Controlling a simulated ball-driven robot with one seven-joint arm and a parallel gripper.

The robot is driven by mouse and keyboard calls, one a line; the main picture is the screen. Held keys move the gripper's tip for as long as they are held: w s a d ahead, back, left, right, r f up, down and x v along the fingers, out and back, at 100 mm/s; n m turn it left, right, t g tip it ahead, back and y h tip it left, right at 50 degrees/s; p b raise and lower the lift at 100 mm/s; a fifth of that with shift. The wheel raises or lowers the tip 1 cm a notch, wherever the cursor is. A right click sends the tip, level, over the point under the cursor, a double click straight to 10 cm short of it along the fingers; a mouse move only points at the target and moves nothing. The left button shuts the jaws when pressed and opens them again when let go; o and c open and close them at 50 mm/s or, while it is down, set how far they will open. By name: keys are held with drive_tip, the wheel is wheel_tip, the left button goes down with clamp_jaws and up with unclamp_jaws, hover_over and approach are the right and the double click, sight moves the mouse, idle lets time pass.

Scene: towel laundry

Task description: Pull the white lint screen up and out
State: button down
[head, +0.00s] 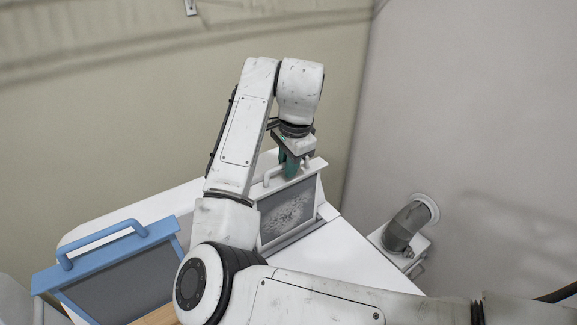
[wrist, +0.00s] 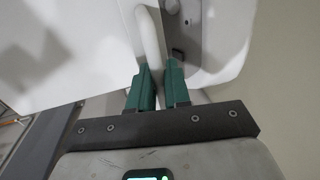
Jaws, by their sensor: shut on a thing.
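The white lint screen (head: 288,214) stands up out of the white machine top, with grey mesh covered in pale lint inside a white frame. Its white handle (wrist: 151,42) runs between the green fingers in the wrist view. My gripper (head: 290,172) is above the screen's top edge, shut on the handle; it also shows in the wrist view (wrist: 159,80). How much of the screen's lower edge is still in the slot I cannot tell. My arm hides part of the screen's left side.
A blue-framed screen (head: 115,275) with a blue handle stands at the lower left. The white machine top (head: 335,255) is bare to the right of the white screen. A grey duct elbow (head: 407,228) meets the right wall.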

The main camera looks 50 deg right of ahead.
drive_tip(key=shift+r, duration=3.1)
drive_tip(key=shift+r, duration=0.5)
drive_tip(key=shift+f, duration=0.1)
drive_tip(key=shift+f+b, duration=0.25)
drive_tip(key=shift+b, duration=0.1)
drive_tip(key=shift+r, duration=0.1)
